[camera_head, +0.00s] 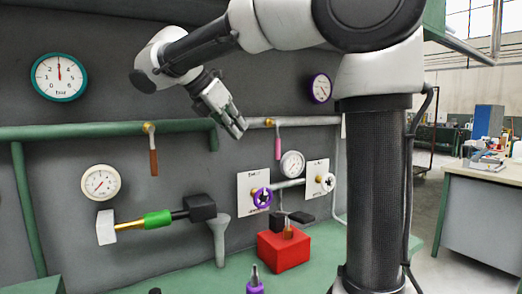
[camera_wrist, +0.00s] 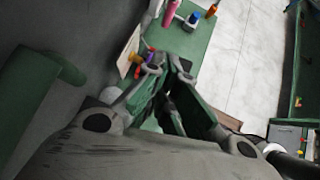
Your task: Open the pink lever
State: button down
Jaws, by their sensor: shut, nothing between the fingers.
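The pink lever (camera_head: 278,143) hangs straight down from a brass valve (camera_head: 269,122) on the grey pipe in the head view. My gripper (camera_head: 239,130) is up and to the left of the lever, apart from it, with its fingers pointing down and right. The fingers are shut with nothing between them. In the wrist view the gripper (camera_wrist: 172,72) fills the middle. A pink piece (camera_wrist: 170,12) shows near the top edge there, beyond the fingertips; I cannot tell for sure whether it is the lever.
A brown lever (camera_head: 154,162) hangs from the green pipe (camera_head: 80,131) at left. A red box (camera_head: 284,250) stands on the green bench (camera_head: 200,277). A purple-rimmed gauge (camera_head: 320,88) is above right.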

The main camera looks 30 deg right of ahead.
aim_at(278, 142)
dwell(0.3)
jog(key=d+r+x, duration=0.2)
jog(key=x, duration=1.1)
jog(key=shift+w, duration=0.2)
